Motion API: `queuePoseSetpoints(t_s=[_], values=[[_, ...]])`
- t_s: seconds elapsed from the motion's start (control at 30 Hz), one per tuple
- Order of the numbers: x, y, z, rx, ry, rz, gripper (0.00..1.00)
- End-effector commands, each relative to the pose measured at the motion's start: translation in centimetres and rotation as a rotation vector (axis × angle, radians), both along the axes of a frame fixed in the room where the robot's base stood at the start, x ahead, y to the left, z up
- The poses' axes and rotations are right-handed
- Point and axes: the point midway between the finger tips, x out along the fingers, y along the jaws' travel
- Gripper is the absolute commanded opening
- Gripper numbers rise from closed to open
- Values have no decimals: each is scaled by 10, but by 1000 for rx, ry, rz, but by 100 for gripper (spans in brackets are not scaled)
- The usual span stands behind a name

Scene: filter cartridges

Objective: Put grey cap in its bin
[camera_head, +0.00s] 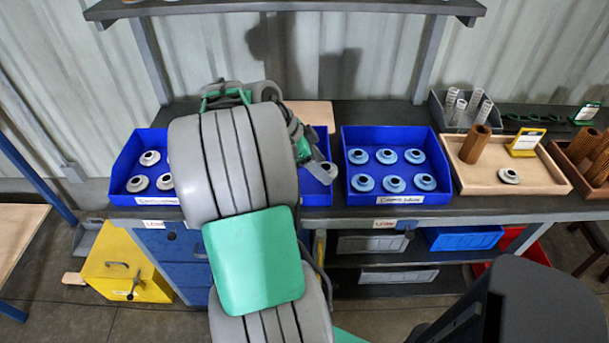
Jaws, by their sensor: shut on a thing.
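My gripper (318,168) is over the middle blue bin (319,198), near its right side. It is shut on a small pale thing (330,169), seemingly a grey cap, of which only a part shows. My arm hides most of the middle bin and what it holds. The left blue bin (122,178) holds several grey caps (150,158); its right part is behind my arm. The right blue bin (395,135) holds several blue caps (394,183). Another grey cap (509,175) lies in the wooden tray (480,183) to the right.
A second tray (568,163) with brown cartridges is at the far right. A shelf (290,6) runs above the bench.

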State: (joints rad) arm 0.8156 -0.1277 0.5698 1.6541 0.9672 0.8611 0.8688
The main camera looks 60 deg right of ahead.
Motion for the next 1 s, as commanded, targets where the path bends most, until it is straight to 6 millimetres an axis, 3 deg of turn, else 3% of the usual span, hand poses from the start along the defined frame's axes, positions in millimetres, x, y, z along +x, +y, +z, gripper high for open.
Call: queuePoseSetpoints(t_s=[0.1, 0.3, 0.47, 0.63, 0.97, 1.0], values=[[16, -8, -24, 2, 3, 2, 20], [35, -19, -48, 0, 1, 1, 20], [43, -23, -60, 1, 2, 3, 20], [43, -23, -86, 0, 1, 2, 20], [43, -23, -94, -1, -1, 2, 20], [43, -23, -93, -1, -1, 2, 60]])
